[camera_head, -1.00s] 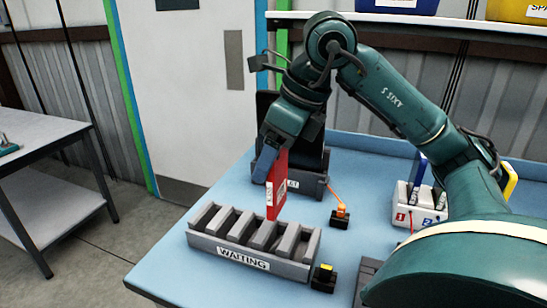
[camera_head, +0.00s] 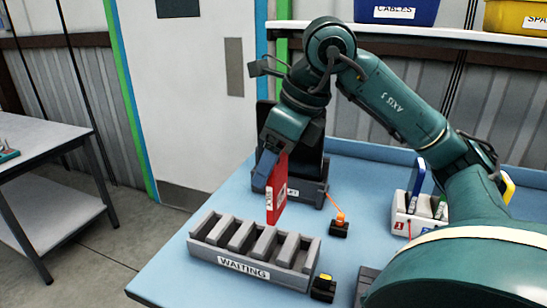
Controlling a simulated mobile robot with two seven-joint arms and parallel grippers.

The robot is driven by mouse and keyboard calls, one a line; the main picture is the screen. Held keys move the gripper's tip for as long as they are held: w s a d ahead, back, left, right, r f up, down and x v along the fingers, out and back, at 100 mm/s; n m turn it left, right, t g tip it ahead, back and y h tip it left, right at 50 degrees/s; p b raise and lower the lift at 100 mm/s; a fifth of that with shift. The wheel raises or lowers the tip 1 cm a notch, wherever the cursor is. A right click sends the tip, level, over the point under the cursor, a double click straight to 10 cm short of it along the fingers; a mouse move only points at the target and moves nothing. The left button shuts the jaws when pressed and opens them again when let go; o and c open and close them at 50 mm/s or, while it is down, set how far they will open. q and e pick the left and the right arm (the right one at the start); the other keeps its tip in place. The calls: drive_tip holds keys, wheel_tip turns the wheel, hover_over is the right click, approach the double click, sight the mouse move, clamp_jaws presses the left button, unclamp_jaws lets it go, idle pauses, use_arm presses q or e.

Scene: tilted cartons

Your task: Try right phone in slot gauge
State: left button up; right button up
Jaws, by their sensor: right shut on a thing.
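My right gripper (camera_head: 266,168) reaches down from above and is shut on a flat red phone-like piece (camera_head: 278,188), held upright on edge with a white label along its narrow side. The piece is just behind the grey slotted rack (camera_head: 243,270) marked WAITING; its lower end overlaps the rack's back in the picture, so I cannot tell whether it touches. The rack's visible slots look empty. A dark upright slab (camera_head: 308,130) stands in a grey labelled holder (camera_head: 312,193) behind the red piece, partly hidden by my arm. My left gripper is not in view.
A small black block with an orange top (camera_head: 339,226) and one with a yellow top (camera_head: 323,287) sit right of the rack. A white numbered holder (camera_head: 402,226) with blue and yellow pieces stands further right, partly behind my arm. The blue table (camera_head: 175,262) is clear at left.

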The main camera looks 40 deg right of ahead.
drive_tip(key=shift+r, duration=0.1)
wheel_tip(320, 180, up, 5)
drive_tip(key=p, duration=0.5)
idle(0.4)
